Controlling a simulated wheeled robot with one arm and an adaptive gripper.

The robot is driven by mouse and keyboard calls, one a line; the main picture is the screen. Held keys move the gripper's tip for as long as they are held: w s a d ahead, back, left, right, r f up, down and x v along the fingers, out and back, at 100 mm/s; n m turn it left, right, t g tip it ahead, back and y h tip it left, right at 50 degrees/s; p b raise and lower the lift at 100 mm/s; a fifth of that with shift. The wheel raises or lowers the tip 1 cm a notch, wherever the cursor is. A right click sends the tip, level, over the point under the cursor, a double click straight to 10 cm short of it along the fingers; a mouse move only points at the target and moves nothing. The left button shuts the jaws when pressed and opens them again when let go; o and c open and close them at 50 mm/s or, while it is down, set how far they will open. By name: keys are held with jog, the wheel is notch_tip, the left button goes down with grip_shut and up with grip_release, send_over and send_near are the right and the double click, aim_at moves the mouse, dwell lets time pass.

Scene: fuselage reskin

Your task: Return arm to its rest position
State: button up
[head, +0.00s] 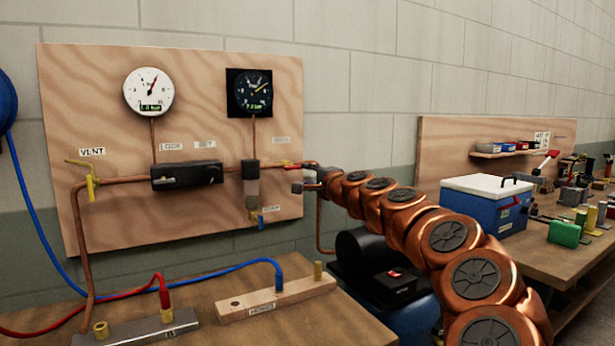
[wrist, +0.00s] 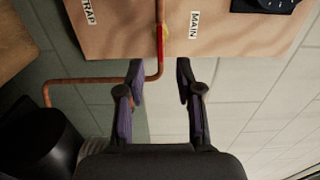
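My arm, copper-coloured and jointed, reaches from the lower right of the head view towards the right edge of the wooden gauge panel (head: 110,225). My gripper (head: 300,180) is at that edge, small and partly hard to make out. In the wrist view my gripper (wrist: 160,75) is open, its two fingers spread with nothing held between them. A red valve handle (wrist: 160,45) on a copper pipe (wrist: 90,82) shows beyond the fingertips, near the MAIN label (wrist: 194,22). The fingers look apart from the handle.
A bench (head: 330,325) in front carries a metal block (head: 135,333), a wooden HOMES block (head: 275,298) and red and blue hoses. A black and blue compressor (head: 370,265) stands below my arm. A blue cooler (head: 485,210) and several tools are on the right bench.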

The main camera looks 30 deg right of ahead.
dwell(0.4)
jog(key=s+a+f+n+g+y, duration=0.2)
jog(key=a+n+y, duration=0.25)
jog(key=a, duration=0.75)
jog(key=s+a+f+n+g+y, duration=0.25)
jog(key=a+n, duration=0.25)
jog(key=a, duration=0.8)
jog(key=s+a+f+n+g, duration=0.5)
jog(key=s+a+f+g, duration=0.1)
jog(key=s+a+f, duration=0.55)
jog(key=s+a+f+n+g+h, duration=0.25)
jog(key=s+f+g, duration=0.25)
jog(key=s+f, duration=0.85)
jog(key=s+d+f+n+g+h, duration=0.1)
jog(key=s+d+f+g, duration=0.25)
jog(key=s, duration=0.65)
jog(key=s+d+f+n+g+h, duration=0.1)
jog(key=s+d+f+g+h, duration=0.2)
jog(key=s, duration=0.7)
notch_tip(320, 180, up, 17)
jog(key=w+d+t+y+p, duration=0.1)
jog(key=t+p, duration=0.1)
jog(key=p, duration=1.3)
jog(key=shift+d+f, duration=0.2)
jog(key=shift+d, duration=0.05)
